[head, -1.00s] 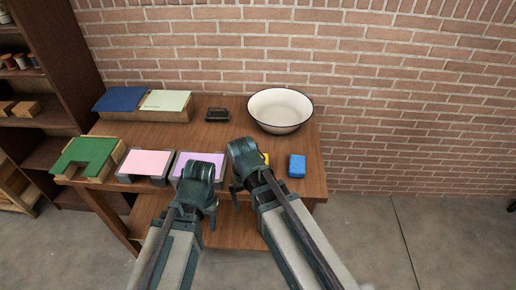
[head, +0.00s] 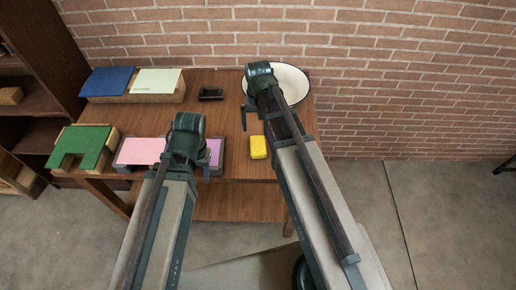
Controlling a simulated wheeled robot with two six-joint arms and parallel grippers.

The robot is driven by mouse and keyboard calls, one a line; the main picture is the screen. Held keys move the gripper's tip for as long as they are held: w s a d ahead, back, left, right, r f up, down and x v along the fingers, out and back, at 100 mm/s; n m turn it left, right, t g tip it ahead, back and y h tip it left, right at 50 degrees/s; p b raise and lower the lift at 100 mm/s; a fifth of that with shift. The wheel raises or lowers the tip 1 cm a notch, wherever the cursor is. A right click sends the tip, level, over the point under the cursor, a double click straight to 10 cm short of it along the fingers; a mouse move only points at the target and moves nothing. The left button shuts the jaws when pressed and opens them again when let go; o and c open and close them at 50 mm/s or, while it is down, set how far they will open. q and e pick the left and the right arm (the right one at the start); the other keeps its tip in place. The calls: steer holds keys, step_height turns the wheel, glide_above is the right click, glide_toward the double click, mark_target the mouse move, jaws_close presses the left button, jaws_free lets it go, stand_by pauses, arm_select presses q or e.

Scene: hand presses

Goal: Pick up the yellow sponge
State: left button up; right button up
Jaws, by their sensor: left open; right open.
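The yellow sponge (head: 258,147) lies on the wooden table near its front edge, just left of my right forearm. My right gripper (head: 250,116) is open and above the table, beyond the sponge towards the white bowl, apart from the sponge. My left gripper (head: 193,168) is open in front of the purple pad; its fingers are partly hidden by its own wrist. The sponge is in plain view, and neither gripper touches it.
A white bowl (head: 293,82) stands at the back right, partly covered by my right arm. A dark tray (head: 210,94), blue board (head: 107,80), pale green board (head: 157,81), green block (head: 80,146), pink pad (head: 139,151) and purple pad (head: 215,152) share the table (head: 205,117).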

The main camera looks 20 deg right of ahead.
mark_target(258, 144)
steer(key=shift+f+b, duration=5.55)
steer(key=shift+f, duration=0.45)
arm_select(q)
step_height(258, 144, down, 12)
arm_select(e)
steer(key=shift+r, duration=0.1)
steer(key=c, duration=1.2)
arm_select(q)
steer(key=shift+r, duration=0.15)
arm_select(e)
steer(key=shift+r, duration=0.1)
